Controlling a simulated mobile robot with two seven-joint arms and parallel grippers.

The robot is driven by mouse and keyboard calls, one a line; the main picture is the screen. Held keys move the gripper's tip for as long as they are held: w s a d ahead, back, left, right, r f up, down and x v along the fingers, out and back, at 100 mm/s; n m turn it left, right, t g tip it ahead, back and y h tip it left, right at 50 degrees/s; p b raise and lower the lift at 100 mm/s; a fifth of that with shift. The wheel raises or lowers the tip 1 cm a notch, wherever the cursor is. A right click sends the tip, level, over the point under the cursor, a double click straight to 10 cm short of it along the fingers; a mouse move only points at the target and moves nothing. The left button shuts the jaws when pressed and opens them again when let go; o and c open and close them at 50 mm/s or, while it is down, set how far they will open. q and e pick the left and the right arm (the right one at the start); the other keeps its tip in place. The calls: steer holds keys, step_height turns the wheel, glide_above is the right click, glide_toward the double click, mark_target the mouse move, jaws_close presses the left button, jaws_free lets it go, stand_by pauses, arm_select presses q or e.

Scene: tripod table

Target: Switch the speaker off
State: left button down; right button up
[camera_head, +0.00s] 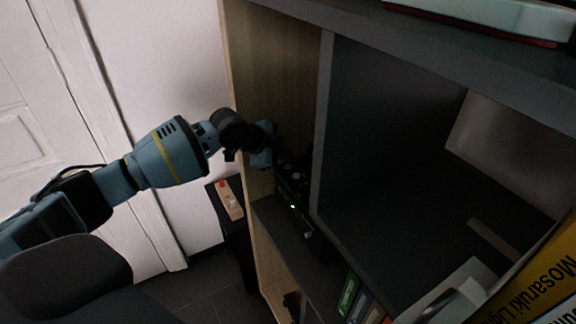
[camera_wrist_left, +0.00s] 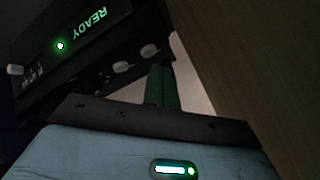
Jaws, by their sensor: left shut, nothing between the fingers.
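A black device (camera_head: 292,190) with a small lit green light stands in the narrow left compartment of the shelf; I take it to be the speaker. In the left wrist view the device (camera_wrist_left: 88,55) fills the upper left, upside down. It has a green READY display, a round green light, pale knobs and a small light-coloured switch or knob (camera_wrist_left: 15,70) at the left edge. My left gripper (camera_head: 272,150) is shut and empty, beside the device at the compartment's left wall. A dark green fingertip part (camera_wrist_left: 160,85) shows near the knobs; contact cannot be told. My right gripper is out of view.
The wooden side panel (camera_head: 265,70) is close to my left gripper. A grey divider (camera_head: 322,120) bounds the compartment on the right. A small black stand (camera_head: 234,226) holding a power strip (camera_head: 231,203) with a red switch is at the left. Binders (camera_head: 349,295) stand below.

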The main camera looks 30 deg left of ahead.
mark_target(284, 170)
arm_select(q)
steer(key=shift+f, duration=0.85)
stand_by(1.2)
steer(key=shift+r, duration=0.1)
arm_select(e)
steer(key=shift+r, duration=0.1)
arm_select(q)
steer(key=shift+r+p, duration=0.6)
steer(key=shift+r, duration=0.1)
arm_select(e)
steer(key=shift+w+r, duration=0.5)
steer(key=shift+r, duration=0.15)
arm_select(q)
steer(key=shift+r, duration=0.1)
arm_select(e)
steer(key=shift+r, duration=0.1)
